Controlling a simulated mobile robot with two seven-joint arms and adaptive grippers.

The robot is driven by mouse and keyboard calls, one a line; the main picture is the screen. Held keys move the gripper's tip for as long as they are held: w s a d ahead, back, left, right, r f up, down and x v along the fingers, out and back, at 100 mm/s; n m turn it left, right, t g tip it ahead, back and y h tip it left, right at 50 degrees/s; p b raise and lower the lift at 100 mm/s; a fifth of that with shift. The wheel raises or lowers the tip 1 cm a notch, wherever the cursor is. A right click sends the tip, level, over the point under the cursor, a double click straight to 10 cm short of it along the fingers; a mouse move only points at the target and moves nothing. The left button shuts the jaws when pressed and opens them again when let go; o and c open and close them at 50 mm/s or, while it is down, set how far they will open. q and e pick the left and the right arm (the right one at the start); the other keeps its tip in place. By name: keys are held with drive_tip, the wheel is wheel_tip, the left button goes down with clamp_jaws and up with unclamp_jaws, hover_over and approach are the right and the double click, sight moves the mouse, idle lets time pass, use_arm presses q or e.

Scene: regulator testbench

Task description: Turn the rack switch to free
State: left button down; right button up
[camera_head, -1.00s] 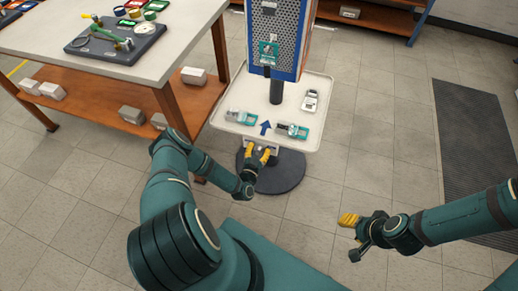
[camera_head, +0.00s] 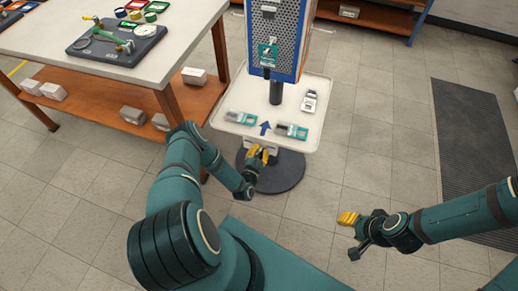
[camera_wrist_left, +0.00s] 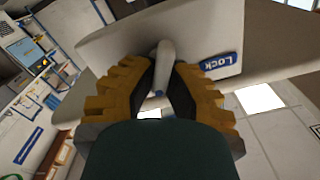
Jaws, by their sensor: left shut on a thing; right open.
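The rack switch lever (camera_wrist_left: 163,65) is a pale grey rod on a white plate (camera_wrist_left: 120,50). A blue "Lock" label (camera_wrist_left: 222,62) sits on the plate, right of the lever in the left wrist view. No "free" label is readable. My left gripper (camera_wrist_left: 160,75) has its yellow fingers on both sides of the lever, shut on it. In the head view my left gripper (camera_head: 259,154) is just below the front edge of the rack's tray, where the lever is too small to make out. My right gripper (camera_head: 348,219) is open and empty above the floor.
The white tray (camera_head: 229,108) holds several small devices and a blue arrow, around a post under a perforated panel (camera_head: 283,32). A round dark base (camera_head: 287,178) stands below. A workbench (camera_head: 165,62) is at left. Floor around my right arm is clear.

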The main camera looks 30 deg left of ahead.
sight(260, 149)
use_arm(q)
drive_tip(key=shift+w+d+m+p, duration=0.1)
drive_tip(key=shift+m+p, duration=0.35)
drive_tip(key=shift+m, duration=1.05)
drive_tip(key=c, duration=1)
unclamp_jaws()
wheel_tip(260, 149, up, 10)
drive_tip(key=shift+f, duration=0.1)
